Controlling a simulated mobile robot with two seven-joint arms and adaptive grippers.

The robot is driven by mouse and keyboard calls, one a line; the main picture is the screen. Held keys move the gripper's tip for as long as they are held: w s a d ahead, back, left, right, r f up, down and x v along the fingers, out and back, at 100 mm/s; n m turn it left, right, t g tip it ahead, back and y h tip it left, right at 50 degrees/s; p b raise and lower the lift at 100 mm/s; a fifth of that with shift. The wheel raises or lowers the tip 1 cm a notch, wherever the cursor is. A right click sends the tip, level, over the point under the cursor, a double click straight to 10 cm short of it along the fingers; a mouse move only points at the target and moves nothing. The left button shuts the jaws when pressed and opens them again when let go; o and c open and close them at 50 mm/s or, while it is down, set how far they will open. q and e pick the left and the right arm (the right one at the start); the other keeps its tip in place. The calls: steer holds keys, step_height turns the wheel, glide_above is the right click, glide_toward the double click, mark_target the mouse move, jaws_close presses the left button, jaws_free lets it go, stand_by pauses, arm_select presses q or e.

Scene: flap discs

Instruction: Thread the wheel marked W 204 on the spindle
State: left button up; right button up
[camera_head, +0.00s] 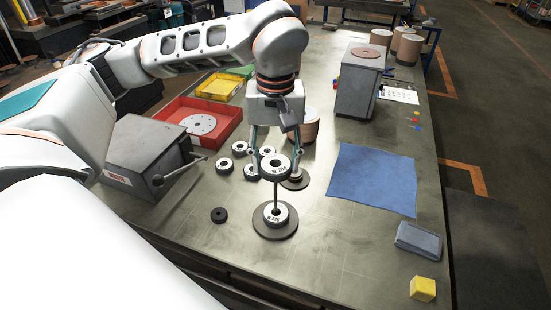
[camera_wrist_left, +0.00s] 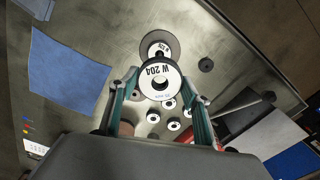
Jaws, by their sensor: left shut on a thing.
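My left gripper (camera_head: 275,156) is shut on the white-faced wheel marked W 204 (camera_head: 275,173), which also shows in the left wrist view (camera_wrist_left: 149,82) with its centre hole facing the camera. The wheel is held over the upright spindle (camera_head: 275,194), whose upper end is hidden by the wheel. I cannot tell whether the tip is in the hole. The spindle stands on a dark round base (camera_head: 289,228). My right gripper is not in view.
Several loose wheels (camera_head: 225,166) lie left of and behind the gripper, and a small black disc (camera_head: 218,215) lies front left. A blue cloth (camera_head: 372,180), grey block (camera_head: 418,241) and yellow cube (camera_head: 422,289) are right. A red tray (camera_head: 227,138) and grey box (camera_head: 145,157) are left.

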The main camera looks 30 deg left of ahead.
arm_select(q)
steer(key=shift+f, duration=0.5)
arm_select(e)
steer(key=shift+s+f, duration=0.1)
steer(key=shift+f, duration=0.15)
arm_select(q)
steer(key=shift+f+b, duration=0.4)
steer(key=shift+f, duration=0.15)
steer(key=shift+f, duration=0.4)
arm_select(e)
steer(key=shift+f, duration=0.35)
arm_select(q)
steer(key=shift+f+b, duration=0.5)
steer(key=shift+f, duration=0.15)
steer(key=b, duration=0.3)
glide_above(275, 203)
steer(key=shift+w+a+f, duration=0.1)
steer(key=shift+f, duration=1.1)
steer(key=shift+w+f, duration=0.1)
steer(key=shift+f, duration=1.1)
steer(key=shift+f+b, duration=1.35)
steer(key=shift+f, duration=1.5)
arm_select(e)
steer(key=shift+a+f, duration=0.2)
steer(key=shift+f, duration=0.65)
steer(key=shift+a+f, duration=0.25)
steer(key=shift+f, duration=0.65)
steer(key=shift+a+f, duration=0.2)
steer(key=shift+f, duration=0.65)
